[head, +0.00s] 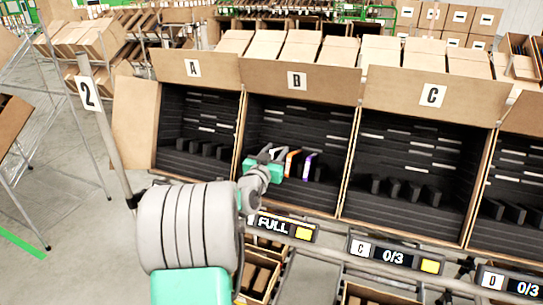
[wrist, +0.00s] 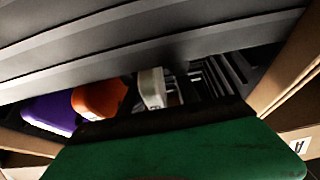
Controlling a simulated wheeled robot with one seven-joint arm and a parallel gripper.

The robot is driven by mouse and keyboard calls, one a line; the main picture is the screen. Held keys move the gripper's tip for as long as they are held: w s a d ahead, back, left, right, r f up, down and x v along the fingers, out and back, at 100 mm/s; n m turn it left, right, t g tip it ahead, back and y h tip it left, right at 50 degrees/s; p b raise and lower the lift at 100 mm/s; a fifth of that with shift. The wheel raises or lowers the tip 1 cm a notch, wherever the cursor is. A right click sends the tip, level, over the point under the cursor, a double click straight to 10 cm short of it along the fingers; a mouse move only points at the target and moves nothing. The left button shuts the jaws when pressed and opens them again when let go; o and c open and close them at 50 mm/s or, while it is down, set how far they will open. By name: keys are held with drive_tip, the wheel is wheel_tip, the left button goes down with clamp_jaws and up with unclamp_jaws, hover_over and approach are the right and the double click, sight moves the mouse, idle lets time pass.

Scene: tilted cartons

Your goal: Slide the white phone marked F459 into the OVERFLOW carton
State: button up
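My gripper (head: 270,156) reaches into carton B (head: 304,79), at the left of an orange phone (head: 290,163) and a purple phone (head: 308,166). In the wrist view a narrow white item (wrist: 152,88), likely the white phone, stands just beyond the green gripper body, beside the orange phone (wrist: 100,98) and the purple phone (wrist: 50,113). No F459 marking is readable. The fingertips are not clear enough to tell whether they are open or shut on the white item. No carton with a readable OVERFLOW label shows.
Carton A (head: 194,70) is left of B, carton C (head: 431,95) right; both have black slotted inserts. The display under B (head: 284,228) reads FULL; the one under C (head: 385,254) reads 0/3. Lower cartons (head: 262,272) stand beneath the rail. A post marked 2 (head: 88,93) stands left.

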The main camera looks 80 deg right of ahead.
drive_tip(key=shift+d, duration=0.45)
drive_tip(key=shift+s, duration=0.1)
clamp_jaws()
idle(0.6)
drive_tip(key=shift+a, duration=0.15)
idle(0.3)
